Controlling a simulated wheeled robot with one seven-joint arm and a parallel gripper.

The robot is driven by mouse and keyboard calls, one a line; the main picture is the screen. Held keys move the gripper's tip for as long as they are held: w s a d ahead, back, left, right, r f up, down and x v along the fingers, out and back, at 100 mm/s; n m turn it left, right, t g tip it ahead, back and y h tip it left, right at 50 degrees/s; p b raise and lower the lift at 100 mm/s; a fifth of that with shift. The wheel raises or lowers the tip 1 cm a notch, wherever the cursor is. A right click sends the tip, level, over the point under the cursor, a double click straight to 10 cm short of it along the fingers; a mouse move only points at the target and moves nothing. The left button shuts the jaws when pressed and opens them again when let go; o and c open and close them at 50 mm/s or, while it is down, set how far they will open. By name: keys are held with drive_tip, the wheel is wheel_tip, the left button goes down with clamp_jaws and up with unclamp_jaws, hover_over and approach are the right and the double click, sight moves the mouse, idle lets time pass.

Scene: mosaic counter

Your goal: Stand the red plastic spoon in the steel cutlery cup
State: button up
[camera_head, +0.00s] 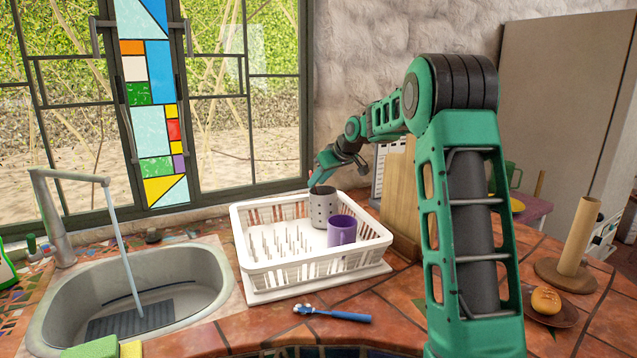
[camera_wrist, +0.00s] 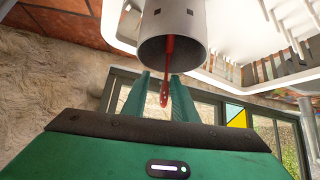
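The steel cutlery cup (camera_head: 323,206) stands upright in the back right part of the white dish rack; its open mouth faces the camera in the wrist view (camera_wrist: 180,22). The red plastic spoon (camera_wrist: 167,72) is in the cup, with one end inside and the other sticking out of the mouth. My gripper (camera_head: 312,183) is just above the cup. In the wrist view its green fingers (camera_wrist: 159,76) are apart, with the spoon's outer end between them and a gap showing beside it. I cannot make out the spoon in the head view.
The white dish rack (camera_head: 315,272) also holds a purple mug (camera_head: 342,230), close to the cup. The sink (camera_head: 60,300) is left, a wooden block (camera_head: 400,200) right. A bun and paper-roll stand (camera_head: 570,275) are farther right.

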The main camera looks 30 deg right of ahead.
drive_tip(key=shift+s+a+f+g, duration=0.15)
drive_tip(key=shift+s+f, duration=0.1)
drive_tip(key=shift+f, duration=0.4)
drive_tip(key=shift+s+f+g, duration=0.15)
drive_tip(key=shift+s+f, duration=0.1)
drive_tip(key=shift+f, duration=0.35)
drive_tip(key=w+r+v, duration=0.1)
drive_tip(key=v, duration=1.1)
drive_tip(key=shift+w, duration=0.2)
drive_tip(key=s+a+f+m+g, duration=0.2)
drive_tip(key=s+f, duration=0.4)
drive_tip(key=s, duration=1)
drive_tip(key=s+a+f+m+g+h, duration=0.1)
drive_tip(key=s+a+f+m+g, duration=0.2)
drive_tip(key=s, duration=1.4)
drive_tip(key=s+a+f+m+g, duration=0.2)
drive_tip(key=s+f, duration=0.6)
drive_tip(key=s, duration=0.8)
drive_tip(key=shift+s+a+f+m+g+h, duration=0.2)
drive_tip(key=shift+a+f+m+g+h, duration=0.25)
drive_tip(key=shift+m, duration=0.55)
drive_tip(key=shift+a+r, duration=0.1)
drive_tip(key=shift+r, duration=0.05)
